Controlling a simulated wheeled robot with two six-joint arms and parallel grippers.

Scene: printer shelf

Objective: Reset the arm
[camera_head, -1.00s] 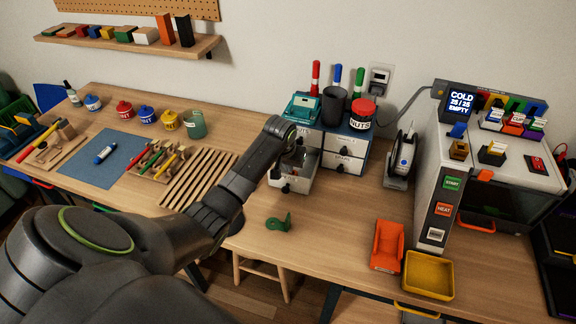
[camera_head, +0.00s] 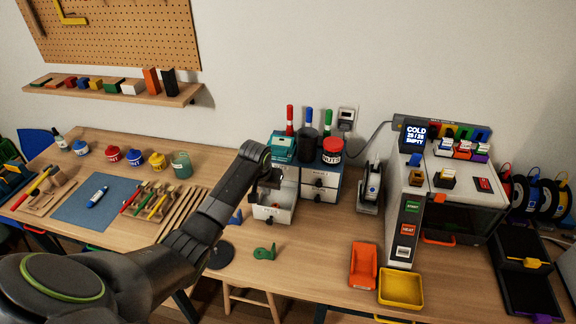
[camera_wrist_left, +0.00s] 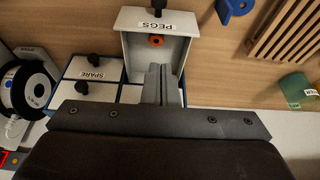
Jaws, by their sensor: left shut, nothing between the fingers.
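My left gripper (camera_head: 268,186) hangs over the open drawer of the small cabinet, at the end of my arm that comes in from the left. In the left wrist view its fingers (camera_wrist_left: 162,84) are shut together with nothing between them. Below them is the open white drawer (camera_wrist_left: 131,47) labelled PEGS, with an orange ring-like piece (camera_wrist_left: 156,41) inside. The drawer front (camera_head: 272,214) also shows in the head view. My right gripper is not in view.
The cabinet's closed drawers (camera_head: 319,194) are beside the open one. A green hook-shaped piece (camera_head: 264,252), an orange tray (camera_head: 363,267) and a yellow tray (camera_head: 401,304) are on the table. A white machine (camera_head: 398,232) stands at right. Bare tabletop lies between.

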